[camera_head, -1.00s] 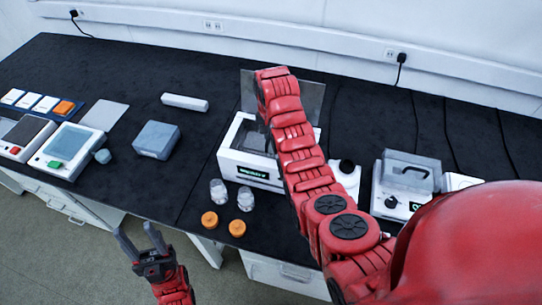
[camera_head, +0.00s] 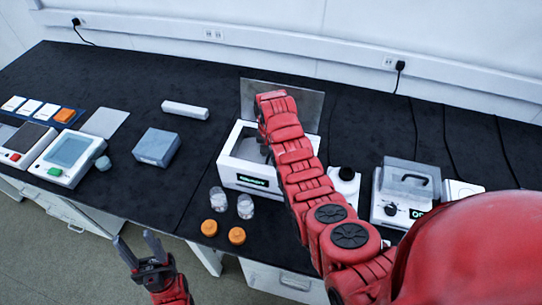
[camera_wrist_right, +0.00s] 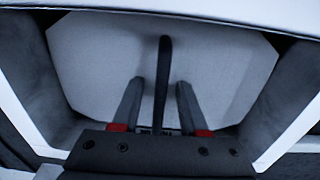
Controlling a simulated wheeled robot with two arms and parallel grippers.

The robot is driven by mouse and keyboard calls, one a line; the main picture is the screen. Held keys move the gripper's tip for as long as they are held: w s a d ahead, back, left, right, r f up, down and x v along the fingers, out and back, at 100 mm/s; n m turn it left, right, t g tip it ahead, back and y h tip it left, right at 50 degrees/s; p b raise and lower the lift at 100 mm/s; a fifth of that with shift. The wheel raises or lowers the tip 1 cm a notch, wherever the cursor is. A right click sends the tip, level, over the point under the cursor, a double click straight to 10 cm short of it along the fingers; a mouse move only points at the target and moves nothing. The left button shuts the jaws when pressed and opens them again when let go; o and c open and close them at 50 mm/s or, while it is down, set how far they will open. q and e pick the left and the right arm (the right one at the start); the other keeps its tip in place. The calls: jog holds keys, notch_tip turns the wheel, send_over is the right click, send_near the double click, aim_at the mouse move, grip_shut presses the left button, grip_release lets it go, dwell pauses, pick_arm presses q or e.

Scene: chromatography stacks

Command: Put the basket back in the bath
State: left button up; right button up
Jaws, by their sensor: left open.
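The bath is a white box (camera_head: 225,171) with a green display and a raised grey lid (camera_head: 310,100) behind it. My right arm reaches over the bath, hiding part of its inside and the right gripper in the head view. In the right wrist view, my right gripper (camera_wrist_right: 160,84) points into a white-rimmed opening. Its fingers are apart, with a thin dark bar, apparently the basket's handle (camera_wrist_right: 164,60), between them and gaps on both sides. The basket's body cannot be made out clearly. My left gripper (camera_head: 134,240) is open and empty before the bench's front edge.
Two clear jars (camera_head: 245,206) and two orange lids (camera_head: 237,236) stand in front of the bath. A device with a clear cover (camera_head: 408,178) is to its right. A grey-blue box (camera_head: 157,147) sits left, with bare black bench (camera_head: 205,140) between.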

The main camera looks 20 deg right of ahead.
jog(key=shift+r, duration=0.1)
notch_tip(320, 180, up, 3)
jog(key=shift+f+b, duration=0.15)
jog(key=shift+b, duration=0.4)
notch_tip(320, 180, up, 9)
jog(key=p, duration=0.6)
jog(key=shift+a+f, duration=0.15)
jog(key=shift+r+p, duration=0.35)
jog(key=shift+p, duration=0.1)
